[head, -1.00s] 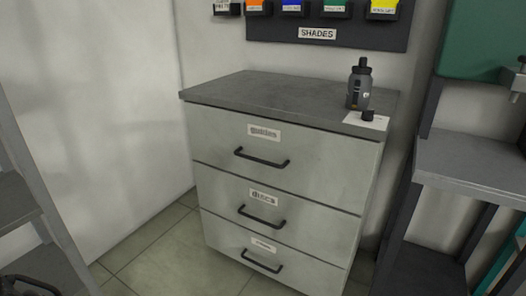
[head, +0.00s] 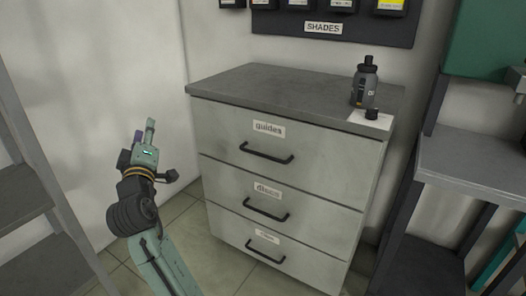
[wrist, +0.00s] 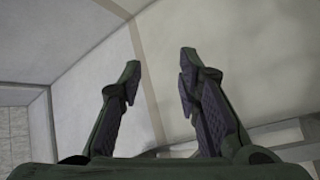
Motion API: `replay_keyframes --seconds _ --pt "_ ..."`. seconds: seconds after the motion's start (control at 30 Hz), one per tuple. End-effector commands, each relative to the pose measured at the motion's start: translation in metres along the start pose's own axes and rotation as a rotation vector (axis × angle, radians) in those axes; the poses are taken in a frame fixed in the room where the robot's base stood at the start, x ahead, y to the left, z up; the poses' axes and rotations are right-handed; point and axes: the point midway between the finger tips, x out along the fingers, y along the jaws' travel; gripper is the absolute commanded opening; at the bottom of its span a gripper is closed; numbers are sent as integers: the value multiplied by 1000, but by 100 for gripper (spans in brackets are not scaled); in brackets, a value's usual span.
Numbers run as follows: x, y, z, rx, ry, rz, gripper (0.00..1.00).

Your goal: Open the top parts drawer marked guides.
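The top drawer (head: 220,122) of a grey three-drawer cabinet bears a white label reading guides (head: 268,128). It is shut, and its dark bar handle (head: 266,154) runs across the front below the label. My gripper (head: 145,130) is raised to the left of the cabinet in the head view, apart from the handle. In the wrist view my gripper (wrist: 158,80) has its two fingers spread with nothing between them. The handle cannot be made out in the wrist view.
A dark bottle (head: 365,85) and a small black cap on a white card (head: 368,121) stand on the cabinet top. The drawer marked discs (head: 225,180) and a third drawer below are shut. Shelving (head: 25,195) stands at left, a grey bench (head: 470,165) at right.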

Motion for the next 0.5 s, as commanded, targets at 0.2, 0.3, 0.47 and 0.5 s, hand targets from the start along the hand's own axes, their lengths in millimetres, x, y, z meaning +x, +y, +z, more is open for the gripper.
replay_keyframes --seconds 0.2,0.3,0.47,0.5 --pt "17 2 205 -403 -597 -89 31" --pt "5 8 257 -499 -760 -128 31" --pt "-4 12 290 -557 -862 -157 31" --pt "-3 12 293 -559 -867 -158 31"
